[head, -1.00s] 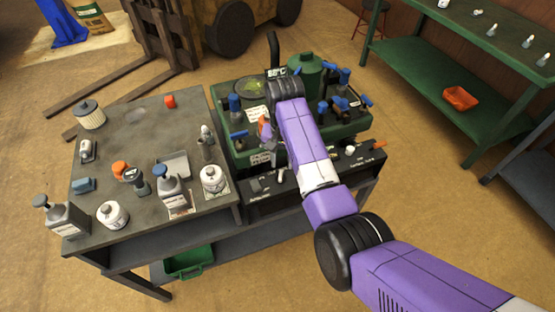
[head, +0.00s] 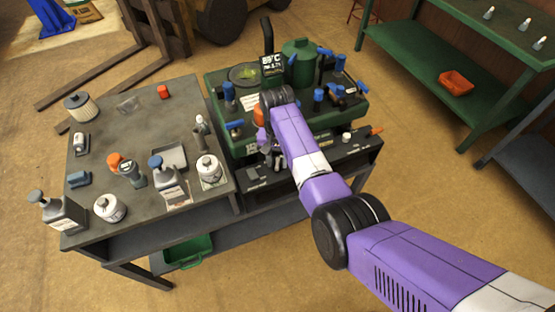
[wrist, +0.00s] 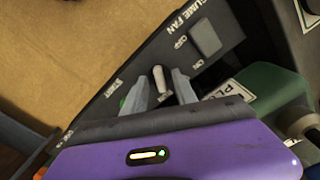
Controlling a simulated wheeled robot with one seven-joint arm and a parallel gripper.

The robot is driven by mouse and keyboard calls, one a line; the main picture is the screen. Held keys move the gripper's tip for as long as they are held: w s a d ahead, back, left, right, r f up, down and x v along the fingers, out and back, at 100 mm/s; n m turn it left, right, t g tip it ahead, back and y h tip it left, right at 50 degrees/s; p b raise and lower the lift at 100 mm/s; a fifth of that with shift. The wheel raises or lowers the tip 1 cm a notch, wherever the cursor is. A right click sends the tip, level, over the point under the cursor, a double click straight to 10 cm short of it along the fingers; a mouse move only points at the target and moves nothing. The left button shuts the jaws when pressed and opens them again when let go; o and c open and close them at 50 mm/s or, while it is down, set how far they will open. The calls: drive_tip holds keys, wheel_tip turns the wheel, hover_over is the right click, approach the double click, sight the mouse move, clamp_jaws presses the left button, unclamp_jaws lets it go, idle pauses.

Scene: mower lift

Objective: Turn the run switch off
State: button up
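In the wrist view, a small pale toggle lever (wrist: 160,78) stands on the black control panel (wrist: 195,72). Its label is mostly hidden, so I cannot read whether it is the run switch. My gripper (wrist: 160,88) is open, with one grey finger on each side of the lever and gaps showing. In the head view, my gripper (head: 273,158) is low at the panel (head: 262,180) on the front of the green machine (head: 222,100); my arm hides part of it. I cannot tell the switch's position.
A grey fume fan rocker (wrist: 205,39) with OFF and ON marks sits beside the lever. A START label lies on the other side, with a bit of green by the finger. Bottles and jars crowd the left bench (head: 140,125). A display (head: 272,65) stands on the machine.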

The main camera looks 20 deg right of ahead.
drive_tip(key=shift+c, duration=0.4)
clamp_jaws()
drive_tip(key=n+p, duration=0.1)
drive_tip(key=n, duration=0.5)
drive_tip(key=shift+r, duration=0.1)
drive_tip(key=n+p, duration=0.1)
drive_tip(key=n, duration=0.4)
drive_tip(key=shift+n, duration=0.4)
drive_tip(key=shift+o, duration=0.4)
unclamp_jaws()
